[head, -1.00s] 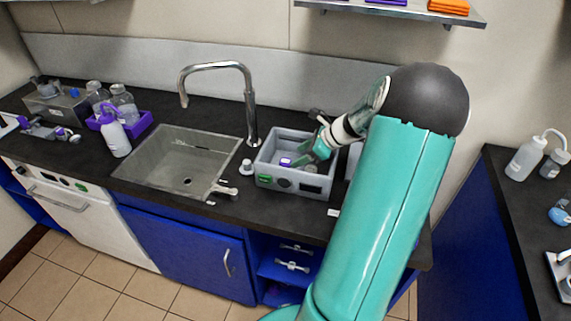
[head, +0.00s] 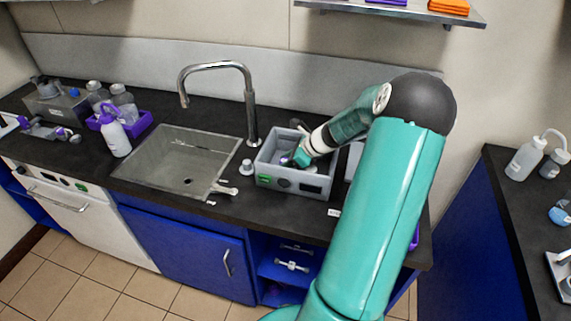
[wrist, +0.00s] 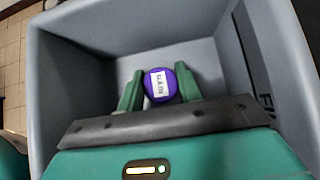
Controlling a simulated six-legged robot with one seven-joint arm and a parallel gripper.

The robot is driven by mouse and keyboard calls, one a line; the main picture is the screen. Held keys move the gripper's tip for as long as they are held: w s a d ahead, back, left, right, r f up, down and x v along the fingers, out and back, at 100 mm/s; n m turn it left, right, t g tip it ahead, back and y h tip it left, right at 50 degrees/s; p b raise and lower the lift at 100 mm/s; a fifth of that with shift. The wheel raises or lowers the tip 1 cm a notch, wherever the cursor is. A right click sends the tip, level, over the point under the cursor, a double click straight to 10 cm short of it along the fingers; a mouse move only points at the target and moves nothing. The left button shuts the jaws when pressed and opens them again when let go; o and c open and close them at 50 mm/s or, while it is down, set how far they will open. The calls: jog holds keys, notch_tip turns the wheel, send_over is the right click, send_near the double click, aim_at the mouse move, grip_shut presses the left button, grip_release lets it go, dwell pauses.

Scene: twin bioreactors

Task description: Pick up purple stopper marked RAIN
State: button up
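The purple stopper (wrist: 160,84) lies in the grey bin (wrist: 210,25) in the wrist view, with a white label on top; its lettering is too small to read surely. My gripper (wrist: 160,88) is open, with one green finger on each side of the stopper. The right finger looks close to it; I cannot tell whether either finger touches. In the head view my gripper (head: 298,158) reaches down inside the grey bin (head: 292,183), and the stopper is mostly hidden there.
The bin walls stand close around my gripper. A sink (head: 178,165) with a tall faucet (head: 250,105) is left of the bin. A purple tray (head: 137,128) with bottles stands farther left. A shelf (head: 400,10) hangs above.

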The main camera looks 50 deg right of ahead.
jog(key=c, duration=0.4)
